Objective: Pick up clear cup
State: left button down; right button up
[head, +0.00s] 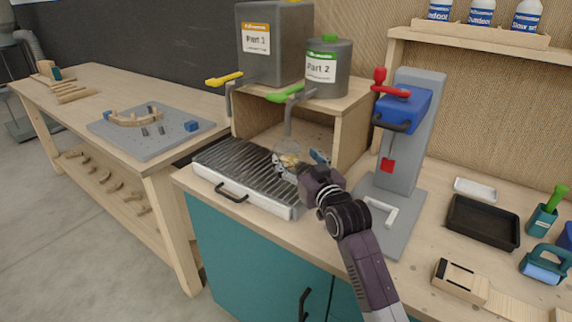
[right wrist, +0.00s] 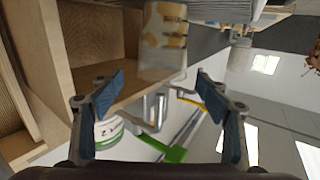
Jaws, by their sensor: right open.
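The clear cup (head: 285,157) is on the ribbed metal grate at the counter's front, below the spouts of the two grey containers. It is see-through, with yellowish patches on it. In the right wrist view the cup (right wrist: 163,42) shows at top centre, beyond my fingertips and roughly in line with the gap between them. My right gripper (head: 303,164) is just right of the cup. Its two blue-padded fingers (right wrist: 165,92) are spread wide with nothing between them. I cannot tell the exact distance to the cup. My left gripper is out of view.
The "Part 1" container (head: 275,50) and "Part 2" container (head: 328,72) stand on a wooden box (head: 350,125) behind the grate (head: 250,178). A blue and grey press (head: 412,130) stands to the right. A black tray (head: 482,222) lies farther right.

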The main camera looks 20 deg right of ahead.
aim_at(283, 143)
jog(key=shift+w+a+r+p, duration=0.1)
jog(key=shift+w+p, duration=0.05)
jog(key=shift+w, duration=0.45)
jog(key=shift+w+a+r+p, duration=0.1)
jog(key=shift+w+p, duration=0.05)
jog(key=shift+w, duration=0.45)
jog(key=shift+w+a+f, duration=0.1)
jog(key=shift+w, duration=0.75)
jog(key=shift+w+a+f, duration=0.1)
jog(key=shift+w, duration=0.75)
jog(key=c, duration=0.5)
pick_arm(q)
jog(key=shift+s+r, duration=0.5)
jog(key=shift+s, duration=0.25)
pick_arm(e)
jog(key=c, duration=0.5)
